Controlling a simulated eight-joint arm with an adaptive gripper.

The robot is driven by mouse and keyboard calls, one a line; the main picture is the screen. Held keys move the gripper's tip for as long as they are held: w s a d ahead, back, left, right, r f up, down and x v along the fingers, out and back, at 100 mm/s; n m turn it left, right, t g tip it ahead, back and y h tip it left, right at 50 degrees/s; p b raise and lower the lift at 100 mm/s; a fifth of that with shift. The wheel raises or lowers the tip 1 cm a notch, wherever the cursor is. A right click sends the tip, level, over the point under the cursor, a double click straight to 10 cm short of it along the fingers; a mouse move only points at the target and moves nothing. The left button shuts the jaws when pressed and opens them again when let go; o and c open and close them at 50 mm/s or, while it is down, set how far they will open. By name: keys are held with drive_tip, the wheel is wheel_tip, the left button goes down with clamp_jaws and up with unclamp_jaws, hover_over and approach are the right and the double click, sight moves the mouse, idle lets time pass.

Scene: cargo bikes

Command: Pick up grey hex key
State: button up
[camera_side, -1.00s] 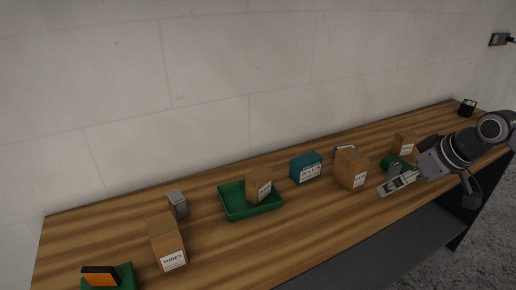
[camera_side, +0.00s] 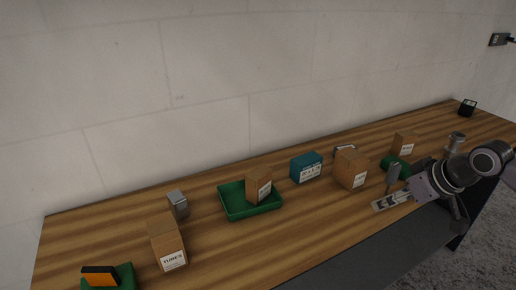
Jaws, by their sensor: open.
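My gripper (camera_side: 386,190) is at the right, over the front part of the wooden workbench, pointing left. Its two fingers are apart, with nothing visible between them. I cannot make out a grey hex key in this view; it may be too small to see or hidden behind my gripper or the boxes.
Cardboard boxes (camera_side: 351,169) (camera_side: 166,242) (camera_side: 404,144), a blue box (camera_side: 306,167) and a green tray (camera_side: 233,213) holding another box stand along the workbench (camera_side: 310,228). A green item (camera_side: 388,162) lies behind my gripper. A silver part (camera_side: 456,139) stands right. The front middle is clear.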

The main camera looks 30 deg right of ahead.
sight(393, 174)
drive_tip(key=w+d+r+m+g+h, duration=0.1)
drive_tip(key=w+d+r+m, duration=0.15)
drive_tip(key=d, duration=0.25)
drive_tip(key=w+d+r+m+g+h, duration=0.1)
drive_tip(key=w+d+r+m+g, duration=0.15)
drive_tip(key=d, duration=0.35)
drive_tip(key=shift+t, duration=0.35)
drive_tip(key=shift+x, duration=2.5)
drive_tip(key=shift+w+x, duration=0.15)
drive_tip(key=shift+x, duration=0.75)
drive_tip(key=shift+w+x, duration=0.2)
drive_tip(key=shift+x, duration=1.4)
drive_tip(key=shift+c, duration=0.3)
clamp_jaws()
